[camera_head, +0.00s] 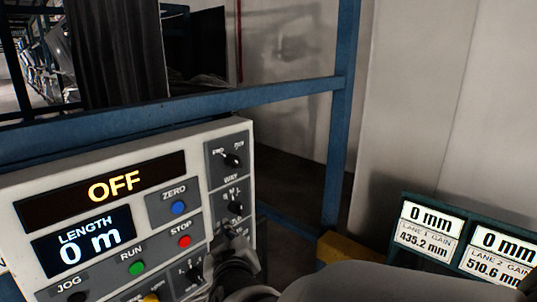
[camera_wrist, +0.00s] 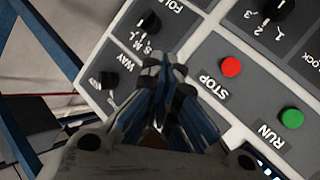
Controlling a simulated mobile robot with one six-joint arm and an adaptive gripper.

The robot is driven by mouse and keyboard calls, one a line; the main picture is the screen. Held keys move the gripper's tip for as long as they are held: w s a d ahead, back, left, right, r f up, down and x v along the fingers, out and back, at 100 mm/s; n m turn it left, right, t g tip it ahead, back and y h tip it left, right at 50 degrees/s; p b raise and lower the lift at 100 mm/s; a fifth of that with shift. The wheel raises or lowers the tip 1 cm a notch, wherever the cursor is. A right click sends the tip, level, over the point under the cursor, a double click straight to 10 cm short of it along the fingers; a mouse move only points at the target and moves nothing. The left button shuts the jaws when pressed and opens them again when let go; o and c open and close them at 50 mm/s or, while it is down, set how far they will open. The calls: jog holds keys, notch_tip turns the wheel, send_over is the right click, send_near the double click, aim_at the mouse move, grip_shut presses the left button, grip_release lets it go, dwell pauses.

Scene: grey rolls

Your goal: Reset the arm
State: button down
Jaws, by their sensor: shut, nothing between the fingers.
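My gripper (camera_head: 228,240) is in front of the lower right part of a white control panel (camera_head: 130,150). In the wrist view its two fingers (camera_wrist: 166,62) meet at the tips, shut and empty. The tips lie over the panel between the S M L knob (camera_wrist: 150,22) and the red STOP button (camera_wrist: 230,67). I cannot tell whether they touch the panel. My arm hides part of the panel's lower right corner in the head view.
The panel's upper display (camera_head: 110,188) reads OFF and its length display (camera_head: 85,242) reads 0 m. A green RUN button (camera_head: 137,268) and blue ZERO button (camera_head: 179,207) show. Blue frame bars (camera_head: 343,130) stand behind. Two lane readouts (camera_head: 430,222) at right read 0 mm.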

jog(key=s+d+f+m+g+h+b, duration=0.2)
jog(key=s+d+f+m+g+b, duration=0.2)
jog(key=s+d+f, duration=0.3)
jog(key=s+d+f+m+g+h+b, duration=0.2)
jog(key=s+d+f+m+g+b, duration=0.2)
jog(key=s+d, duration=1.4)
notch_tip(320, 180, down, 3)
jog(key=shift+s+f+g, duration=0.1)
jog(key=shift+s+g, duration=0.9)
jog(key=shift+s, duration=0.05)
